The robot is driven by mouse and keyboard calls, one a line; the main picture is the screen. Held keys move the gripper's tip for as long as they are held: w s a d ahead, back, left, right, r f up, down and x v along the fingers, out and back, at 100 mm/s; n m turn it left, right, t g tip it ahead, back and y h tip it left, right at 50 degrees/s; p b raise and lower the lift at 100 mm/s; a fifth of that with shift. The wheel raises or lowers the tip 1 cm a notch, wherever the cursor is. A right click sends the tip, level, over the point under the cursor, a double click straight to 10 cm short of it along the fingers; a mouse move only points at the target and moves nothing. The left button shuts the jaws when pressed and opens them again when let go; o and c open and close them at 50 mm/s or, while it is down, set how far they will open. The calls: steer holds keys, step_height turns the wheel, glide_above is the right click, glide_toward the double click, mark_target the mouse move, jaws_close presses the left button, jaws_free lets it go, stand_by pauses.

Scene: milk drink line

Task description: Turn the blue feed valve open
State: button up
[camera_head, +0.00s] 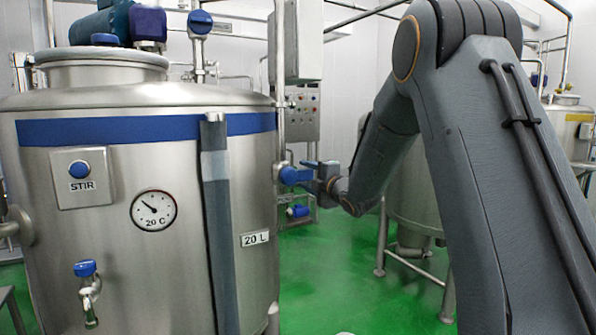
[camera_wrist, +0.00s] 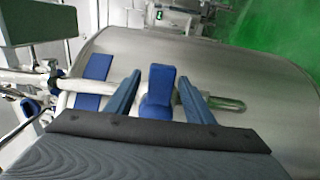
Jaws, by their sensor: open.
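The blue feed valve (camera_head: 289,177) is on a vertical pipe at the right side of the large steel tank (camera_head: 110,262). In the wrist view its blue handle (camera_wrist: 157,88) stands between the two dark blue fingers. My gripper (camera_head: 311,172) reaches the valve from the right in the head view. My gripper (camera_wrist: 159,80) is open, with one finger on each side of the handle. A gap shows on both sides, slightly wider on the right. The valve's base is partly hidden by my wrist.
The tank bears a STIR button (camera_head: 79,169), a dial gauge (camera_head: 153,210) and a blue-topped tap (camera_head: 87,282). A grey box (camera_head: 298,40) hangs above the valve. A second tank (camera_head: 413,205) stands behind my arm. Green floor (camera_head: 330,275) is clear between the tanks.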

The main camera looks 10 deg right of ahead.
mark_target(300, 172)
steer(key=shift+p+x, duration=0.7)
steer(key=shift+x, duration=1.8)
steer(key=shift+d, duration=0.1)
jaws_close()
